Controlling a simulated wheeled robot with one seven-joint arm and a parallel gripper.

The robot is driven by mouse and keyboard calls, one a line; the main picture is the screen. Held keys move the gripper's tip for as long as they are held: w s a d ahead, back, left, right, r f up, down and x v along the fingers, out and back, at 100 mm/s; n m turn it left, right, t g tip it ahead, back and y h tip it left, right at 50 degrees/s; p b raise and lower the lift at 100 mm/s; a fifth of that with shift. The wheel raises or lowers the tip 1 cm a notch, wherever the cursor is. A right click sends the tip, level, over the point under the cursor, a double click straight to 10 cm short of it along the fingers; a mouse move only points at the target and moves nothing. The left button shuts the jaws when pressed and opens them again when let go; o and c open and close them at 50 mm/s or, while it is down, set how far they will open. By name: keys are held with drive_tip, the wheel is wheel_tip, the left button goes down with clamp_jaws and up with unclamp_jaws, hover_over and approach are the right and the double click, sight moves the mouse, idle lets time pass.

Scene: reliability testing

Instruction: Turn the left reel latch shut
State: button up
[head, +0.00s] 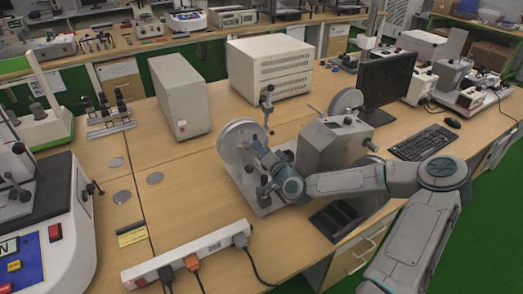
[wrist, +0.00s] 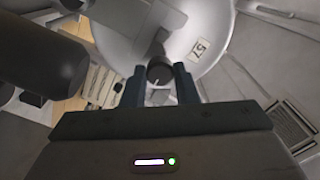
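The left reel (head: 238,143) is a pale metal disc on the grey testing machine (head: 333,147). In the wrist view the reel (wrist: 208,62) fills the upper middle and carries a label reading 57. A dark round latch knob (wrist: 159,71) with a white mark lies at the reel's centre. My gripper (wrist: 160,78) has its two blue-grey fingers apart, one on each side of the knob; I cannot tell whether they touch it. In the head view my gripper (head: 263,158) is at the reel's right side, and the arm's end hides the latch.
The right reel (head: 346,102) stands behind the machine's body. A monitor (head: 386,78) and keyboard (head: 423,142) are to the right. A power strip (head: 188,257) with plugged cables lies in front. Beige boxes (head: 180,95) stand behind; the table left of the machine is mostly clear.

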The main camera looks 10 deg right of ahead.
drive_tip(key=shift+b, duration=0.3)
drive_tip(key=n+b, duration=1.6)
drive_tip(key=b, duration=0.3)
drive_tip(key=shift+f, duration=0.1)
drive_tip(key=shift+n, duration=0.3)
drive_tip(key=o, duration=1)
drive_tip(key=v, duration=1.4)
drive_tip(key=shift+p, duration=0.4)
